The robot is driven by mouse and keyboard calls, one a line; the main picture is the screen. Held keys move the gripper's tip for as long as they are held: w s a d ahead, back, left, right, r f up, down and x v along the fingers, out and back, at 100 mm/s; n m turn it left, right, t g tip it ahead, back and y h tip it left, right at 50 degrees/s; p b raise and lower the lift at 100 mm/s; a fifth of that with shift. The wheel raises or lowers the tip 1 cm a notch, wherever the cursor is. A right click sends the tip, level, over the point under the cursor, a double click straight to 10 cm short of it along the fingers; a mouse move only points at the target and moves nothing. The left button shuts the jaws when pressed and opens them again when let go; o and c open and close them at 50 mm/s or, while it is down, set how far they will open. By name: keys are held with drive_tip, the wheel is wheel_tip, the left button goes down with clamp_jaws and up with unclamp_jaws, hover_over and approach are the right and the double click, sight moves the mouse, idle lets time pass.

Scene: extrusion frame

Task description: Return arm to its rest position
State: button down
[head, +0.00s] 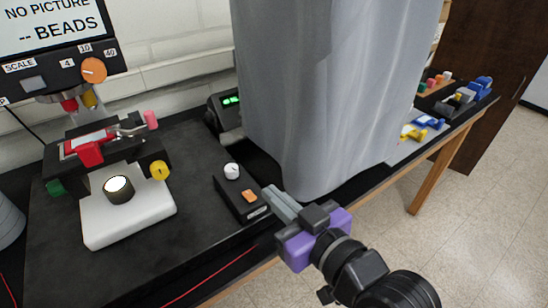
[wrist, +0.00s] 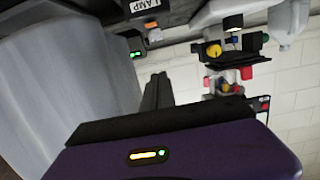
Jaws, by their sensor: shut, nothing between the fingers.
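My gripper (head: 280,200) is purple and black with grey fingers, and shows at the lower middle of the head view. The fingers are shut together and hold nothing. They point up and to the left, close to a small black box with a white knob and an orange switch (head: 249,196). I cannot tell whether they touch it. In the wrist view the gripper's dark fingers (wrist: 157,92) show above its purple body. My black arm runs off the bottom right of the head view.
A microscope-like device with a white base (head: 130,215) stands on the black table (head: 60,260) at left. A large grey draped cover (head: 335,90) stands behind my gripper. A sign reads "NO PICTURE -- BEADS" (head: 48,22). Colored parts (head: 423,125) lie at right. Open floor (head: 470,220) is at lower right.

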drive_tip(key=d+r+m+t+h, duration=0.1)
drive_tip(key=d+r+m+t, duration=0.1)
drive_tip(key=d+r+t, duration=0.15)
drive_tip(key=s+d+f+m+t+h, duration=0.2)
drive_tip(key=s+d+f+m+h, duration=0.15)
drive_tip(key=s+d+f, duration=0.35)
drive_tip(key=s+d+f+g+h, duration=0.1)
drive_tip(key=s+d+f, duration=0.2)
drive_tip(key=s, duration=0.5)
drive_tip(key=s+d+f+m+g+h, duration=0.1)
drive_tip(key=s+d+f+h, duration=0.1)
drive_tip(key=s, duration=0.7)
drive_tip(key=s+d+f+g+h, duration=0.1)
drive_tip(key=s+d+f+g, duration=0.1)
drive_tip(key=s, duration=0.6)
drive_tip(key=shift+s+d+f, duration=0.2)
drive_tip(key=shift+d+f, duration=0.7)
